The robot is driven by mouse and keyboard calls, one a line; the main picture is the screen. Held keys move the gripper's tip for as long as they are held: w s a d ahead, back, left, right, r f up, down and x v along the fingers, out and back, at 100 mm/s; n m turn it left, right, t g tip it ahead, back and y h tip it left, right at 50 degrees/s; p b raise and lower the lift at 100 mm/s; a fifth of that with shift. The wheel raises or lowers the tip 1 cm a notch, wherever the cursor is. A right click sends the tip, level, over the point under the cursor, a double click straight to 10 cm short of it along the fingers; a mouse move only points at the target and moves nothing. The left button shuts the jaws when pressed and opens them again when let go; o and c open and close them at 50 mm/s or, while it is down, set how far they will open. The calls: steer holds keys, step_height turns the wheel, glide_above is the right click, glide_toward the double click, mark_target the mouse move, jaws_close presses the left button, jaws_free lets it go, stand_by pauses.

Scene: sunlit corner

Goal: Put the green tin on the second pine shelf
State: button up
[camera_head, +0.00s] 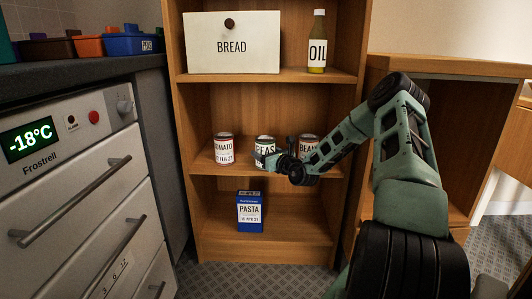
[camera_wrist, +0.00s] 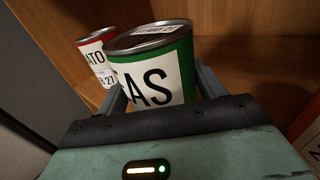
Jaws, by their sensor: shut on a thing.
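The green tin (camera_head: 264,144), labelled PEAS, stands upright at the middle pine shelf (camera_head: 238,172), between two other tins. It fills the middle of the wrist view (camera_wrist: 160,68), where its green side and white label show. My gripper (camera_head: 265,159) reaches in from the right at the tin's front. In the wrist view my gripper (camera_wrist: 160,88) has one finger on each side of the tin and is shut on it. The tin's base is hidden, so I cannot tell whether it touches the shelf.
A tomato tin (camera_head: 223,149) stands left of the green tin and a beans tin (camera_head: 308,143) stands right. A bread box (camera_head: 232,45) and oil bottle (camera_head: 318,44) are on the shelf above. A pasta box (camera_head: 250,211) is below. A freezer (camera_head: 75,190) stands left.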

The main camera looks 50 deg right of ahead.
steer(key=o, duration=1.3)
